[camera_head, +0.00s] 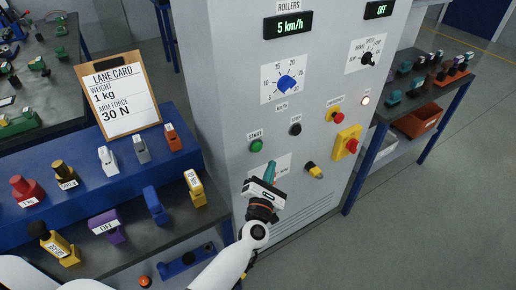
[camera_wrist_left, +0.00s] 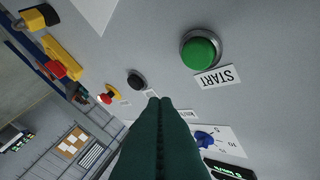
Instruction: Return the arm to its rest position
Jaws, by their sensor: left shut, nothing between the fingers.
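My left gripper (camera_head: 270,172) is in front of the grey control cabinet (camera_head: 225,75), below the green START button (camera_head: 256,146). Its teal fingers are shut with nothing between them. In the left wrist view the closed fingers (camera_wrist_left: 160,105) point up the cabinet face, and the START button (camera_wrist_left: 200,52) is to their right, apart from them. The black stop button (camera_head: 295,130) and the blue roller dial (camera_head: 287,83) are above. The rollers display (camera_head: 288,25) reads 5 km/h. My right gripper is not in view.
A lane card (camera_head: 122,95) stands on the blue-and-dark bench (camera_head: 90,155) at left, with several coloured weights and blocks. A shelf (camera_head: 385,130) stands right; floor beyond is clear.

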